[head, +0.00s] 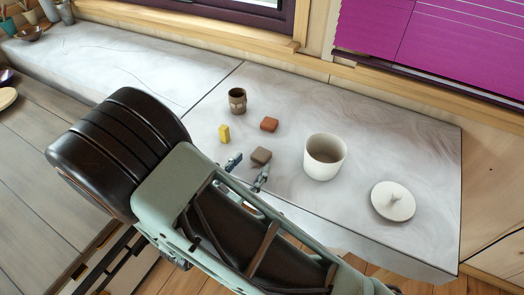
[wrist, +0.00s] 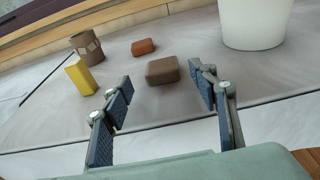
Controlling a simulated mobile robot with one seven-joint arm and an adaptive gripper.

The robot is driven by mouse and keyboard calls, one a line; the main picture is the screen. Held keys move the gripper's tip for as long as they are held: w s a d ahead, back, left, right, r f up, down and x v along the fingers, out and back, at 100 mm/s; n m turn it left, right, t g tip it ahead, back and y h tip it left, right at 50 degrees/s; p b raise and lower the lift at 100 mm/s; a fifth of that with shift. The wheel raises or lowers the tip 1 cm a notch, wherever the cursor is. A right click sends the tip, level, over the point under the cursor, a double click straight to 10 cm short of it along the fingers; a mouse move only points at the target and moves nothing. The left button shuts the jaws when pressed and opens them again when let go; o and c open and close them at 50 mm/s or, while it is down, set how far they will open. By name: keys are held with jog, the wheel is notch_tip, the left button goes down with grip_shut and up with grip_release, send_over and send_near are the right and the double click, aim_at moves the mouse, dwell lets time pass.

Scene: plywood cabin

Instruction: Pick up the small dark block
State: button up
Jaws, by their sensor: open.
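The small dark block (head: 261,156) is grey-brown and lies on the pale marbled counter near its front edge. In the wrist view the dark block (wrist: 163,71) sits ahead of my fingertips, centred in the gap between them. My gripper (head: 247,173) is open and empty, just in front of the block. In the wrist view my gripper (wrist: 165,94) shows its two blue-padded fingers spread wide, apart from the block.
A yellow block (head: 224,134) stands left of the dark block, and a red-brown block (head: 269,125) lies behind it. A brown mug (head: 237,101) stands farther back. A white pot (head: 324,157) and its lid (head: 393,201) are to the right.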

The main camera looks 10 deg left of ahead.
aim_at(259, 157)
jog(key=p+x, duration=0.1)
jog(key=x, duration=0.5)
jog(key=shift+w+d, duration=0.2)
jog(key=shift+c, duration=0.5)
jog(key=c, duration=1.3)
